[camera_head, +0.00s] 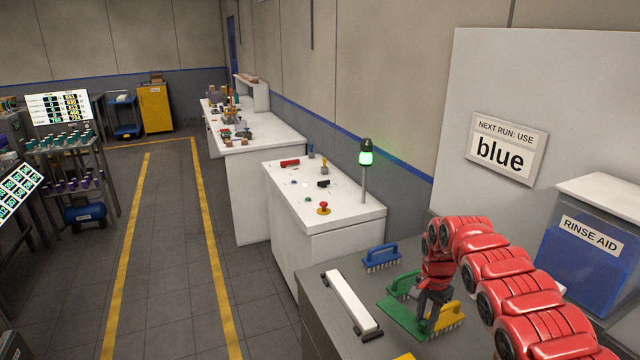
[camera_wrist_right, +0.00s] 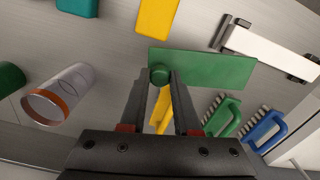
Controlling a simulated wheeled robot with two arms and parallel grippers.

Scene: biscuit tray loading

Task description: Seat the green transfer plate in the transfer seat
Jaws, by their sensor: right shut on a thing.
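The green transfer plate (camera_head: 400,316) is a flat green rectangle with a round knob. It also shows in the right wrist view (camera_wrist_right: 215,68). My right gripper (camera_head: 428,318) is shut on the knob, near the plate's left end in the wrist view (camera_wrist_right: 160,76). The plate is over the grey counter; whether it touches the counter I cannot tell. I cannot make out the transfer seat in either view. My left gripper is not in view.
A white bar with dark ends (camera_head: 351,302) lies beside the plate. Blue (camera_head: 381,258), green (camera_head: 404,283) and yellow (camera_head: 449,316) brushes stand close by. The wrist view shows a yellow piece (camera_wrist_right: 157,14), a teal piece (camera_wrist_right: 78,5) and an orange-rimmed clear cup (camera_wrist_right: 62,92).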

